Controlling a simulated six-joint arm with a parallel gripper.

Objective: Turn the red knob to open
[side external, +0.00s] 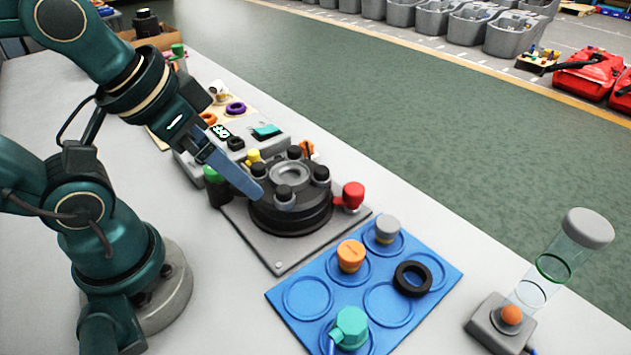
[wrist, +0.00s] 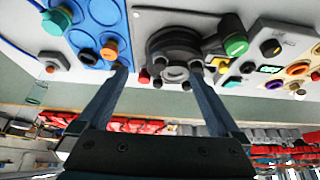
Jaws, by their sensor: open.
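The red knob (side external: 352,195) sticks out from the right side of a round black housing (side external: 290,212) on a grey plate. In the wrist view a small red part that looks like this knob (wrist: 144,77) shows between my fingers, nearer the left one. My gripper (side external: 258,192) is open and empty. In the side view its blue finger is over the left part of the housing, apart from the red knob, which is on the far side. In the wrist view my gripper (wrist: 160,71) has its two fingers spread wide, with the housing beyond them.
A green knob (side external: 213,173), a yellow knob (side external: 254,157) and black caps surround the housing. A blue tray (side external: 278,293) with orange, grey and teal parts and a black ring lies in front. A clear cylinder (side external: 540,285) stands at right. Bare table lies between tray and cylinder.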

